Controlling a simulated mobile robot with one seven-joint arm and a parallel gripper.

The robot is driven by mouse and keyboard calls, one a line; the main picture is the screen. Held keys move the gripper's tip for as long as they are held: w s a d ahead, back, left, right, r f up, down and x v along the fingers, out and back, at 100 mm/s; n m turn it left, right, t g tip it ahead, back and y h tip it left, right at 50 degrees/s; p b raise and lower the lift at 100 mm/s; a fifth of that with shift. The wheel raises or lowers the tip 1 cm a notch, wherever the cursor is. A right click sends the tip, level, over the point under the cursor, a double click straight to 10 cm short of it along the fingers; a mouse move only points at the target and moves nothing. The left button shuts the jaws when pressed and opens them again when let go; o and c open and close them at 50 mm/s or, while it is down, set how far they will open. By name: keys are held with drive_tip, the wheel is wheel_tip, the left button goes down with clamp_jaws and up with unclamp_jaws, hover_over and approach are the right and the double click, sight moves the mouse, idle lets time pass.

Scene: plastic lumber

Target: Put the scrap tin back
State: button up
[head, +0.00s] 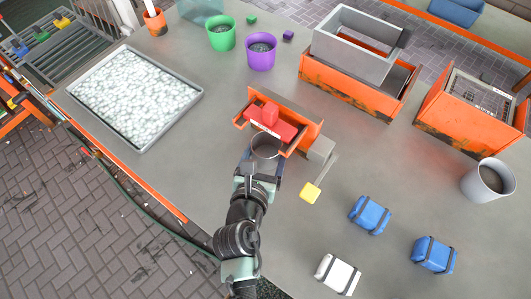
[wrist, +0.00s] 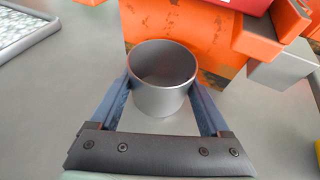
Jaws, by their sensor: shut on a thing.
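The scrap tin, a plain grey open-topped metal cup (head: 265,146), is between the fingers of my gripper (head: 262,165). In the wrist view the tin (wrist: 163,98) is upright, looks empty inside, and has a blue finger pressed to each side; my gripper (wrist: 163,100) is shut on it. The tin is close in front of an orange holder (head: 290,107) with a red block (head: 270,122) in it. I cannot tell whether the tin touches the table or the holder.
A tray of white pellets (head: 135,95) lies at the left. A green pot (head: 221,34) and purple pot (head: 261,52) stand at the back. Orange boxes (head: 345,87) fill the back right. A grey cup (head: 488,181) and blue blocks (head: 370,214) are at the right.

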drive_tip(key=shift+f, duration=0.1)
drive_tip(key=o, duration=1.3)
drive_tip(key=shift+f, duration=0.1)
drive_tip(key=shift+c, duration=0.2)
drive_tip(key=shift+r, duration=0.2)
drive_tip(key=v, duration=1.2)
drive_tip(key=shift+s+f, duration=0.1)
drive_tip(key=shift+s, duration=0.05)
